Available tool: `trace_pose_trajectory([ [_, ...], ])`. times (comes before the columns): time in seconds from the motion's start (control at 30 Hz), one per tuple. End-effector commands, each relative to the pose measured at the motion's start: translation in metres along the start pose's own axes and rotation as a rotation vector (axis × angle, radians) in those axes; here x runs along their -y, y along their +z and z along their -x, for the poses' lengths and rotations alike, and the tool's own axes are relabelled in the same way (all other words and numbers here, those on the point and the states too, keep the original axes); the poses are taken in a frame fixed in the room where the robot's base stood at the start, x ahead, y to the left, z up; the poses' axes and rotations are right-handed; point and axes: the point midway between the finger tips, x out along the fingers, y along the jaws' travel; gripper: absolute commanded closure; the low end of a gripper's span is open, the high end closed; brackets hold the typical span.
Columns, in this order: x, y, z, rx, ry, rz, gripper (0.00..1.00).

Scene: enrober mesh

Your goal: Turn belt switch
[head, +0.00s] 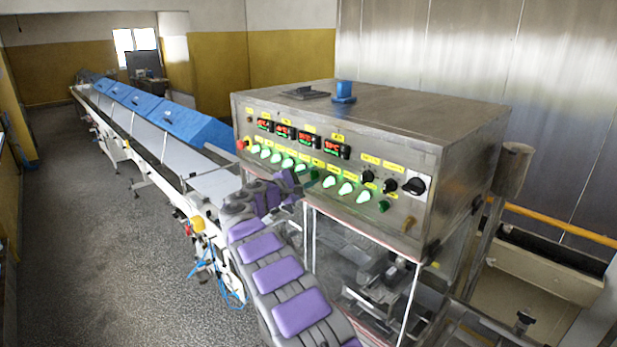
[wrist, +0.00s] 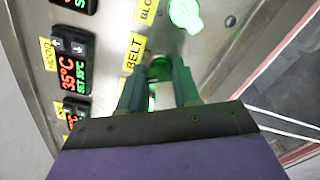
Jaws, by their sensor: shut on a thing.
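The belt switch (wrist: 160,67) is a green knob on the steel control panel (wrist: 210,60), beside a yellow "BELT" label (wrist: 133,53). In the wrist view my gripper (wrist: 158,80) has its two dark green fingers on either side of the knob, shut on it. A bright green lit patch shows between the fingers, and the rest of the knob is hidden. The arm hides the belt switch there.
A neighbouring lit green switch (wrist: 186,15) is close to the fingers. Red digital displays (head: 309,140) and black knobs (head: 391,185) are on the same panel. A long conveyor (head: 165,140) with blue covers (head: 185,122) runs back on the left. Open floor (head: 75,215) lies left of it.

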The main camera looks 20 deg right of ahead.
Motion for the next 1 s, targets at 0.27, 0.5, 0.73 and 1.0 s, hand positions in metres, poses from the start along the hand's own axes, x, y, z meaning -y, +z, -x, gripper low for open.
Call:
trace_pose_trajectory([
  [0.27, 0.006, -0.004, 0.0, -0.005, -0.008, 0.006, 0.62],
  [0.5, 0.003, 0.0, 0.001, -0.003, -0.004, 0.001, 0.43],
  [0.73, 0.002, 0.001, 0.002, -0.001, -0.002, 0.0, 0.43],
  [1.0, 0.002, 0.001, 0.036, -0.002, 0.002, 0.001, 0.43],
])
